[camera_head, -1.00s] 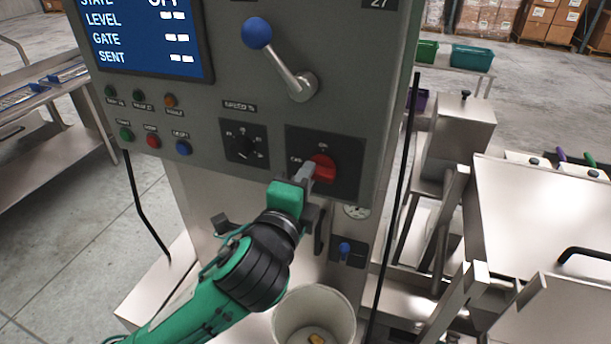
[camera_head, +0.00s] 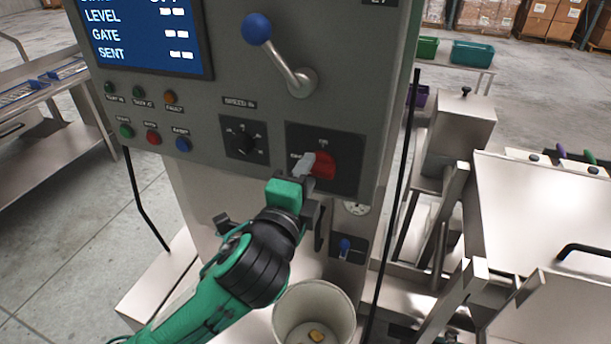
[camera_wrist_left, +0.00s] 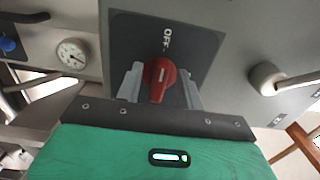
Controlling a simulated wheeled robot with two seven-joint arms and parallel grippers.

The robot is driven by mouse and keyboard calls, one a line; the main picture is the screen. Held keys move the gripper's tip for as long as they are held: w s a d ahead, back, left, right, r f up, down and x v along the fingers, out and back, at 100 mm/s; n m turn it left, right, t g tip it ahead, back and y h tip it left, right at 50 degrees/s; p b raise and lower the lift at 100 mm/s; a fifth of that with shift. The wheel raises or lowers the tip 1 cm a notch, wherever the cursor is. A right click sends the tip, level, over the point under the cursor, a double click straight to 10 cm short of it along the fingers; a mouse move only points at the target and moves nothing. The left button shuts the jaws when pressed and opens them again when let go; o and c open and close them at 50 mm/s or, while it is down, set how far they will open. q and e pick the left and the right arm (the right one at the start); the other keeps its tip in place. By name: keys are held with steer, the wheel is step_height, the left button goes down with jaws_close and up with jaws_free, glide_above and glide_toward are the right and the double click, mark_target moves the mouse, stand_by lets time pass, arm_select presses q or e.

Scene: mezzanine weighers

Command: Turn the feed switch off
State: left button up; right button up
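The feed switch is a red rotary knob (camera_head: 321,166) on a dark square plate on the grey cabinet front. In the left wrist view the knob (camera_wrist_left: 161,78) has its white mark pointing up, toward the word OFF. My left gripper (camera_head: 306,166) is at the switch, reaching up from below. In the left wrist view its two grey fingers (camera_wrist_left: 162,86) stand on either side of the knob, with narrow gaps between them and its grip. It looks open around the knob. One finger hides the knob's left edge in the head view. My right gripper is out of view.
A blue-balled lever (camera_head: 283,60) stands out above the switch. A black dial (camera_head: 244,139) and several small buttons lie to its left. A display (camera_head: 150,38) is above them. A pale bucket (camera_head: 314,312) stands below my arm, and a small blue-handled lever (camera_head: 345,246) is below right.

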arm_select(q)
steer(key=p+v, duration=1.1)
steer(key=v, duration=0.3)
steer(key=shift+p, duration=0.35)
steer(key=shift+w, duration=0.1)
stand_by(0.6)
